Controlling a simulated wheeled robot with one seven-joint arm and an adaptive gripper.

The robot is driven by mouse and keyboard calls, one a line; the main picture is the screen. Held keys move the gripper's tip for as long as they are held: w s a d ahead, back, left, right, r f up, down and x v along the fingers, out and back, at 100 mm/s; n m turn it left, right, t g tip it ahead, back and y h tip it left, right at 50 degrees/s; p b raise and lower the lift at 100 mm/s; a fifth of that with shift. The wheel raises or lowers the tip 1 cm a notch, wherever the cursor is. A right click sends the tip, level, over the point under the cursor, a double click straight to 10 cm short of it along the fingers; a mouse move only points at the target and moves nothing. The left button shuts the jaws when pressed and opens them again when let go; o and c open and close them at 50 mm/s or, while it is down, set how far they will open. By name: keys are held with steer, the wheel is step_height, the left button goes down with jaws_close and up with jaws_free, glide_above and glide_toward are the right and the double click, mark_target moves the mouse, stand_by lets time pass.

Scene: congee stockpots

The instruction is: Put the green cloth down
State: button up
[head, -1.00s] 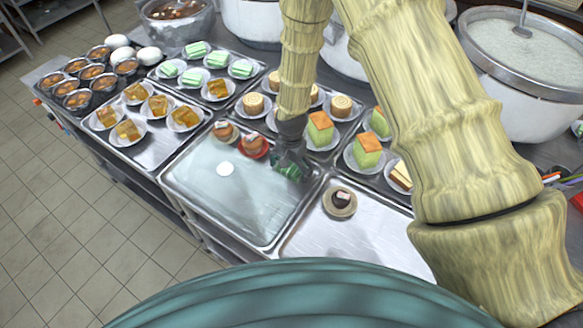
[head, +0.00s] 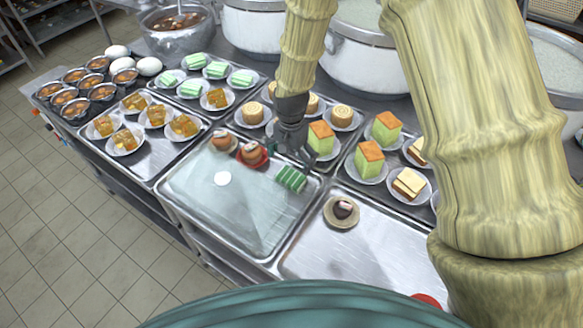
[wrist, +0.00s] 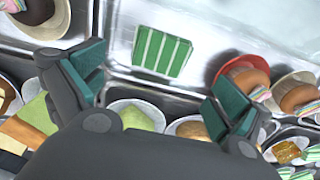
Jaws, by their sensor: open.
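The green cloth (head: 291,178), with white stripes, lies in the right part of a mostly bare metal tray (head: 215,205). It shows whole in the wrist view (wrist: 161,51), with nothing gripping it. My gripper (head: 297,148) is open and empty, just behind and above the cloth in the head view. In the wrist view my two teal-padded fingers (wrist: 158,95) stand wide apart, and the cloth lies beyond them, between their directions. I see a gap between the fingers and the cloth.
The cloth's tray also holds a white disc (head: 222,179) and two small cakes, one on a red plate (head: 252,154). Plated cakes crowd the trays behind and right. A dark sweet on a saucer (head: 341,211) sits on the tray to the right. Large pots (head: 365,55) stand at the back.

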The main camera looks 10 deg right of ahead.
steer(key=shift+r+b, duration=0.35)
steer(key=shift+r, duration=1.05)
